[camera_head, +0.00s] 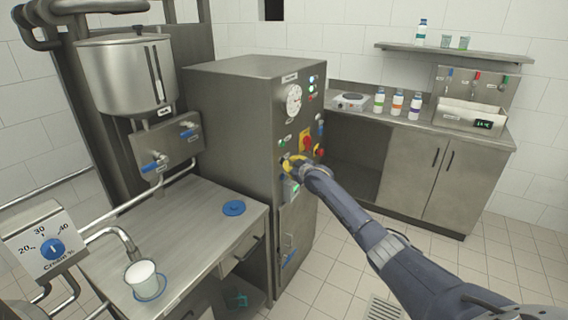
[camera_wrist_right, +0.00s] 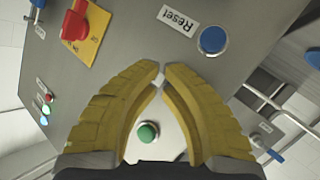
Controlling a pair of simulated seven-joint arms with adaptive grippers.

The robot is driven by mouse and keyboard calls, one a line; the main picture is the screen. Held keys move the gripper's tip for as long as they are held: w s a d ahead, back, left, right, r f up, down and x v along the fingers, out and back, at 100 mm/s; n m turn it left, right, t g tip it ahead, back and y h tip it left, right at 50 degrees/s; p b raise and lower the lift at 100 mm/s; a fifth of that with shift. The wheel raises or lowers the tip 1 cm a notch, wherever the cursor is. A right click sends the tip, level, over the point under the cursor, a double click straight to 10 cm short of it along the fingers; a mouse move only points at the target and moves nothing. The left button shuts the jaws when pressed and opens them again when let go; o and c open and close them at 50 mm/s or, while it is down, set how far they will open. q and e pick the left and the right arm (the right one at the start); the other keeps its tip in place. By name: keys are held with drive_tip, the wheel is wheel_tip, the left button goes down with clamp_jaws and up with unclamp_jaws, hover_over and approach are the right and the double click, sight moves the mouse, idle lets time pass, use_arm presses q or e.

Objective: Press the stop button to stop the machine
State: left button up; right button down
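The machine is a tall grey metal cabinet (camera_head: 235,110) with controls on its front panel. The right wrist view shows a red knob (camera_wrist_right: 76,22) on a yellow plate, a blue button (camera_wrist_right: 212,40) beside a "Reset" label, and a green button (camera_wrist_right: 148,132) seen between my fingers. I cannot read a stop label. My right gripper (camera_head: 289,164), with yellow fingers, is close to the panel with its fingertips nearly together, empty. My left gripper is out of view.
A steel table (camera_head: 185,215) at left holds a white cup (camera_head: 141,274) on a blue coaster and a blue disc (camera_head: 234,208). A steel tank (camera_head: 125,75) stands behind. At right, a counter (camera_head: 445,130) carries bottles. Tiled floor is free in front.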

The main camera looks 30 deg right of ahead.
drive_tip(key=shift+w+a, duration=0.15)
drive_tip(key=shift+w, duration=0.05)
drive_tip(key=shift+s, duration=0.1)
idle(0.4)
drive_tip(key=shift+s+d, duration=0.35)
drive_tip(key=shift+s, duration=0.25)
drive_tip(key=s+d, duration=0.3)
drive_tip(key=s, duration=0.2)
idle(0.5)
idle(0.8)
